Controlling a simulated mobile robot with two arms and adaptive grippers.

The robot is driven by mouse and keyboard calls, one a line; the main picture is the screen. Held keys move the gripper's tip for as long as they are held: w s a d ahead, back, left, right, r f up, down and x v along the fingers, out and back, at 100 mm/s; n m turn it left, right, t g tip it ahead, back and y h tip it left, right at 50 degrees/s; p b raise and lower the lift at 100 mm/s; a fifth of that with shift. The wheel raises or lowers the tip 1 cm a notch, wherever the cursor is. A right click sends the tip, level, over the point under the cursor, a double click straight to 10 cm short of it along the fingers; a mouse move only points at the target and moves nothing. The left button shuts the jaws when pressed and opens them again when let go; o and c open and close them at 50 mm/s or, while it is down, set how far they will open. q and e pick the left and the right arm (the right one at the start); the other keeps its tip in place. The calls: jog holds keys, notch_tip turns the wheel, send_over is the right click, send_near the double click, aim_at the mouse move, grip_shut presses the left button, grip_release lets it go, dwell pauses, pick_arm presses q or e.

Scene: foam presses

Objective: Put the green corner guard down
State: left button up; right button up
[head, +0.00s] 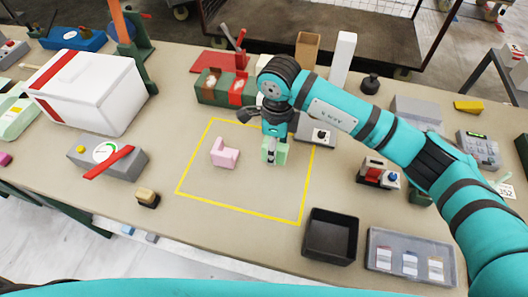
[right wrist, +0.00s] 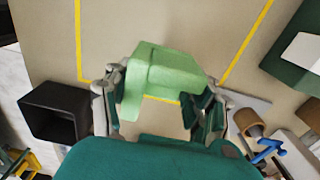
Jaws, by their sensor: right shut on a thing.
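The green corner guard (head: 281,152) is inside the yellow taped outline (head: 240,212), near its right side. My right gripper (head: 271,157) points down at it and is shut on it. In the right wrist view the green corner guard (right wrist: 168,72) sits between the two fingers of my right gripper (right wrist: 160,98). I cannot tell whether it touches the table. A pink corner guard (head: 225,153) stands inside the outline, to the left and apart from the green one. My left gripper is not in view.
A black bin (head: 330,237) and a grey tray (head: 385,267) with several packets stand at the lower right. A grey device (head: 322,133) stands close to the outline's right side. A green box (head: 215,88) is behind. The outline's front half is clear.

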aim_at(274, 170)
jog(key=f, duration=0.3)
jog(key=shift+s+f+p, duration=0.2)
jog(key=shift+s+p, duration=0.1)
jog(key=shift+p, duration=0.1)
jog(key=shift+w+f, duration=0.1)
jog(key=shift+f, duration=0.25)
notch_tip(274, 170, down, 3)
jog(key=shift+f+p, duration=0.1)
jog(key=shift+p, duration=0.5)
jog(key=shift+w+f, duration=0.1)
jog(key=shift+f, duration=0.15)
jog(key=o, duration=1)
jog(key=shift+r, duration=0.1)
jog(key=shift+c, duration=0.2)
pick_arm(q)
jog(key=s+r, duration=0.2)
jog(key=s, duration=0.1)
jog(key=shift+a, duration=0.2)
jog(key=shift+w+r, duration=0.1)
pick_arm(e)
jog(key=shift+r, duration=0.1)
